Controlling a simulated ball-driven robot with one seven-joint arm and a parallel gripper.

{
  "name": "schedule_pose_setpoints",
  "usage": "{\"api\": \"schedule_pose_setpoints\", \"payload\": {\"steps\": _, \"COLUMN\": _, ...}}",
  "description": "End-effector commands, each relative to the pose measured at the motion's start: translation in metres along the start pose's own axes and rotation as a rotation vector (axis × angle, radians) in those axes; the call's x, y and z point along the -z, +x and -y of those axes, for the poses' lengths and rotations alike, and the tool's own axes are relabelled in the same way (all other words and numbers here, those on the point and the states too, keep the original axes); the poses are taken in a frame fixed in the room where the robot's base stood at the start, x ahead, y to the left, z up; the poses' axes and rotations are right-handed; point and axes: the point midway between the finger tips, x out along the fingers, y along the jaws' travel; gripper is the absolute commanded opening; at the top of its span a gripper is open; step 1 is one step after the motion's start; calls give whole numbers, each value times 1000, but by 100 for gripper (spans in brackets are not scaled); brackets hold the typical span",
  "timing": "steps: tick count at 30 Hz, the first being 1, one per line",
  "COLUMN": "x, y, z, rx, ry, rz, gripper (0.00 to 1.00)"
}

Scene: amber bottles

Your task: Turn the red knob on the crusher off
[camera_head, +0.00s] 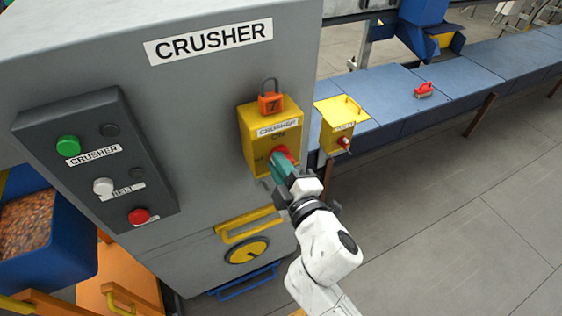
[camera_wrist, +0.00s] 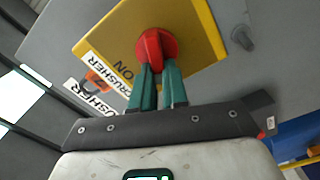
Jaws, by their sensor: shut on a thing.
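The crusher (camera_head: 200,150) is a large grey cabinet with a "CRUSHER" sign. On its face is a yellow switch box (camera_head: 250,130), which also fills the upper wrist view (camera_wrist: 195,35). The red knob (camera_head: 284,151) sits on this box below the "ON" marking; in the wrist view the knob (camera_wrist: 155,45) is close ahead. My gripper (camera_head: 279,161) has its green fingers on the knob, one on each side, shut on it; the wrist view shows the fingertips (camera_wrist: 157,72) there too. The fingers hide part of the knob, and its exact angle is hard to tell.
An orange padlock (camera_head: 270,104) hangs at the top of the switch box. A dark button panel (camera_head: 95,160) is at left. Another yellow box (camera_head: 335,125) with a red knob stands at right by a blue bench (camera_head: 385,95). Grey floor (camera_head: 450,190) at right is clear.

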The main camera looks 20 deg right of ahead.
Motion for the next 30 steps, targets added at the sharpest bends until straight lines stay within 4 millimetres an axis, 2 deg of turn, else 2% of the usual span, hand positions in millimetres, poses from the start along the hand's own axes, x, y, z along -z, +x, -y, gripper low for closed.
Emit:
{"api": "schedule_pose_setpoints", "payload": {"steps": 6, "x": 0, "y": 0, "z": 4, "rx": 2, "ry": -184, "rz": -1, "gripper": 0}}
{"api": "schedule_pose_setpoints", "payload": {"steps": 15, "x": -1, "y": 0, "z": 8, "rx": 3, "ry": -357, "rz": -1, "gripper": 0}}
{"api": "schedule_pose_setpoints", "payload": {"steps": 30, "x": -1, "y": 0, "z": 10, "rx": 2, "ry": -433, "rz": -2, "gripper": 0}}
